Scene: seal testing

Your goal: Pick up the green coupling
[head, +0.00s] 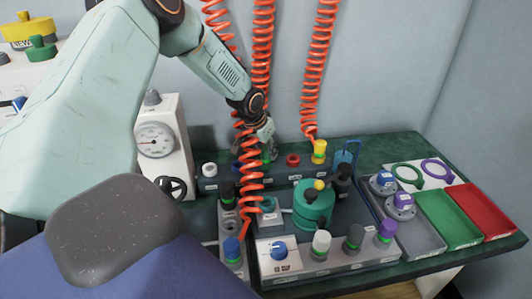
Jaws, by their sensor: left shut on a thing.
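The green coupling (274,155) is in the back row of the bench in the head view, to the left of a red ring. Only a little green shows, because my left gripper and an orange coiled hose cover most of it. My left gripper (267,146) points down over it from above and is shut on it. I cannot tell whether the coupling still touches its rack. My right gripper is not in view.
Orange coiled hoses (313,65) hang around my left arm. A yellow coupling (319,148) stands to the right. A green tank (313,207) is in front. A gauge box (158,140) stands left. Green (449,219) and red (486,208) trays lie right.

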